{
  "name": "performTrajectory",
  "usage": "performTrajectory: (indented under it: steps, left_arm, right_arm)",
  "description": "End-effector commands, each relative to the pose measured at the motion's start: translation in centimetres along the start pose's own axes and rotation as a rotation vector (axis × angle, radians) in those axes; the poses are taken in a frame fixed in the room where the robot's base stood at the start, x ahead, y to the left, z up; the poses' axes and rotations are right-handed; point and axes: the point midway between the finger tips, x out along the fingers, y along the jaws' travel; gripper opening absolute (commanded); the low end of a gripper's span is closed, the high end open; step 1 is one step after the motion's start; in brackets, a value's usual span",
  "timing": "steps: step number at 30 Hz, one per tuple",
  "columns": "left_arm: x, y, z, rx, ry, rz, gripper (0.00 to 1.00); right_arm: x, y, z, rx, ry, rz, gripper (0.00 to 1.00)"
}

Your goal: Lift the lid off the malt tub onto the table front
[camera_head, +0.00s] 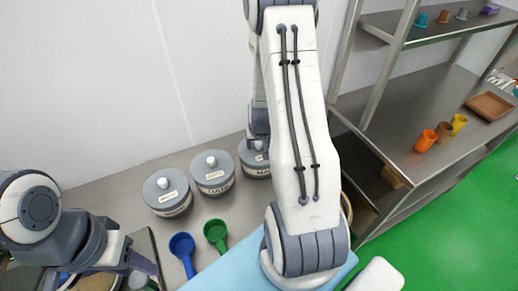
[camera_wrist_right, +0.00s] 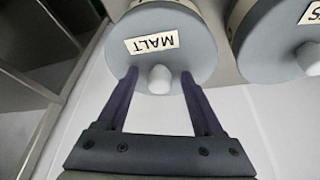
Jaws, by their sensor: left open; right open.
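The malt tub (camera_head: 257,170) stands on the table at the back, partly hidden by my right arm. Its grey lid is on, with the MALT label and a white knob, and shows closely in the right wrist view (camera_wrist_right: 192,55). My right gripper (camera_wrist_right: 159,73) is open, with its two fingers on either side of the knob; I cannot tell whether they touch it. In the head view, the right gripper (camera_head: 258,140) is above the malt tub. My left gripper (camera_head: 105,268) is open at the lower left, away from the tubs.
Two more lidded tubs, the middle one (camera_head: 213,186) and the left one (camera_head: 168,204), stand left of the malt tub. A blue scoop (camera_head: 182,244) and a green scoop (camera_head: 215,231) lie in front. A light blue mat (camera_head: 235,268) covers the table front. A metal shelf (camera_head: 440,90) holds cups at right.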

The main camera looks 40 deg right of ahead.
Motion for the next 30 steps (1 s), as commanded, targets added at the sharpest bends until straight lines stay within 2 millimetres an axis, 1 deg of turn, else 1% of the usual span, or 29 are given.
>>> performTrajectory:
  steps: [2, 3, 5, 6, 7, 8, 18, 23, 26, 30]
  left_arm:
    - [0.0, 0.0, 0.0, 0.0, 0.0, 0.0, 0.5]
    - [0.0, 0.0, 0.0, 0.0, 0.0, 0.0, 0.5]
    - [0.0, 0.0, 0.0, 0.0, 0.0, 0.0, 0.5]
    - [0.0, 0.0, 0.0, 0.0, 0.0, 0.0, 0.5]
    - [0.0, 0.0, 0.0, 0.0, 0.0, 0.0, 0.5]
    - [0.0, 0.0, 0.0, 0.0, 0.0, 0.0, 0.5]
    - [0.0, 0.0, 0.0, 0.0, 0.0, 0.0, 0.5]
    - [0.0, 0.0, 0.0, 0.0, 0.0, 0.0, 0.5]
    - [0.0, 0.0, 0.0, 0.0, 0.0, 0.0, 0.5]
    - [-1.5, 0.1, -0.1, -0.001, 0.0, 0.0, 0.5]
  right_arm:
    - [0.0, 0.0, 0.0, 0.0, 0.0, 0.0, 0.68]
    - [0.0, 0.0, 0.0, 0.0, 0.0, 0.0, 0.53]
    - [0.0, 0.0, 0.0, 0.0, 0.0, 0.0, 0.3]
    - [0.0, 0.0, 0.0, 0.0, 0.0, 0.0, 0.15]
    - [0.0, 0.0, 0.0, 0.0, 0.0, 0.0, 0.03]
    - [0.0, 0.0, 0.0, 0.0, 0.0, 0.0, 0.0]
    - [-0.1, 0.0, -0.1, 0.0, 0.0, 0.0, 0.0]
    - [-0.8, 0.0, -0.4, 0.001, 0.002, 0.001, 0.0]
    - [-1.9, 0.0, -0.8, 0.001, 0.004, 0.0, 0.0]
    - [-4.6, 0.0, -2.0, 0.002, 0.005, -0.001, 0.0]
